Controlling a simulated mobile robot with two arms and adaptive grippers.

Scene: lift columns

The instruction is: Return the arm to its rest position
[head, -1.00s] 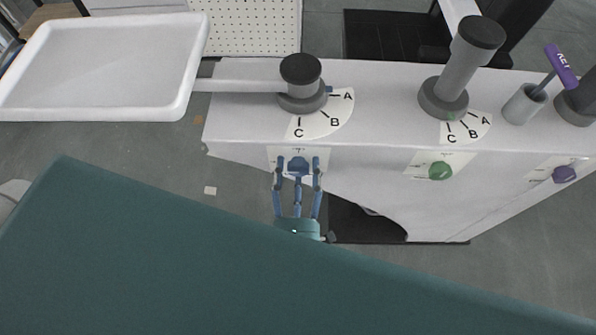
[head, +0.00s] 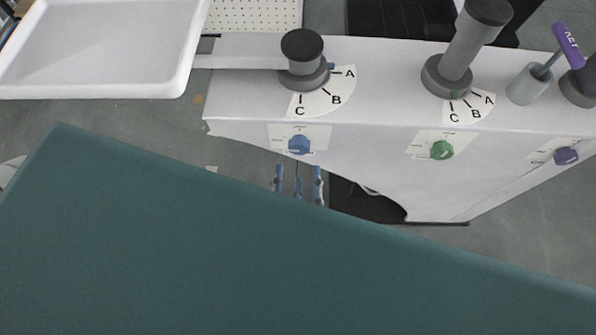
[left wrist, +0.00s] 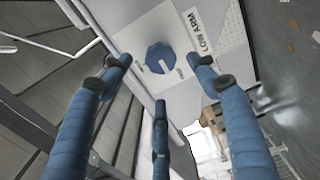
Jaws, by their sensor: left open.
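My left gripper (head: 298,182) shows in the head view as blue fingertips just below the front of the white bench, partly hidden behind my teal body. In the left wrist view its blue fingers (left wrist: 160,92) are spread apart and hold nothing. The blue knob (head: 299,145) is on the bench front just above the fingertips, apart from them. It also shows in the left wrist view (left wrist: 159,58), beyond the fingers on its white label plate. My right gripper is in none of the views.
The white bench (head: 370,150) carries a short column (head: 302,50) with a white tray (head: 100,50) on its arm, and a taller grey column (head: 465,45). A green knob (head: 442,150) and a purple knob (head: 566,155) are to the right. Grey floor is left of the bench.

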